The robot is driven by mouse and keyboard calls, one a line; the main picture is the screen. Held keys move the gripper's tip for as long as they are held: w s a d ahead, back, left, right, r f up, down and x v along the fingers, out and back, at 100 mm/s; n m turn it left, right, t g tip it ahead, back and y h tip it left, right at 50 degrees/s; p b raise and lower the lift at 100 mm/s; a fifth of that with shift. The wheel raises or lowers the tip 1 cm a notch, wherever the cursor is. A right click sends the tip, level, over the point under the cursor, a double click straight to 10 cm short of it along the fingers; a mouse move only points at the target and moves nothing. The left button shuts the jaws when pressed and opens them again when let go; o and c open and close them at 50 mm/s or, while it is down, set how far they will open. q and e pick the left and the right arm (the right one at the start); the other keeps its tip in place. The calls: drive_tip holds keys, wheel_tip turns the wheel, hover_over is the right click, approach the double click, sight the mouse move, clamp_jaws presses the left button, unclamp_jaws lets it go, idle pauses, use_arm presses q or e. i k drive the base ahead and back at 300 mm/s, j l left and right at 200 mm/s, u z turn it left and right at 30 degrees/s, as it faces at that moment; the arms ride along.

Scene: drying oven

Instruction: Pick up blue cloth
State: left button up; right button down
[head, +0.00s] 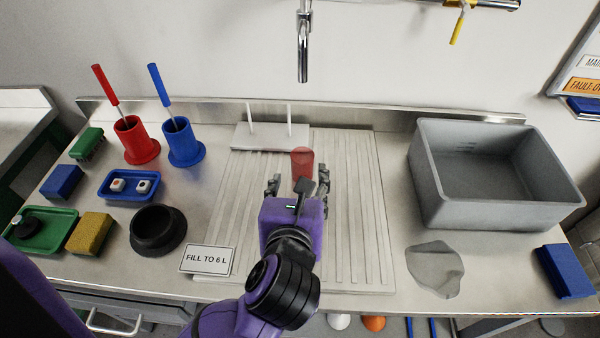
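A blue folded cloth-like block (564,271) lies at the far right front of the counter, right of the grey patch and below the grey bin. My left gripper (298,184) is over the ribbed drainboard in the middle, far to the left of the blue block. Its fingers are spread, with a red cup (302,161) seen between and beyond them. Gaps show on both sides of the cup, and its lower part is hidden by the gripper. My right gripper is not in view.
A grey bin (495,212) stands at the right, with a flat grey cloth-like piece (435,268) before it. The drainboard (362,225) has a white peg rack (270,136) behind. Red (137,143) and blue (184,145) brush holders, sponges, trays and a black bowl (158,240) crowd the left. A tap (303,45) hangs above.

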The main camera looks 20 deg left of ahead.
sight(569, 279)
drive_tip(key=z, duration=1.25)
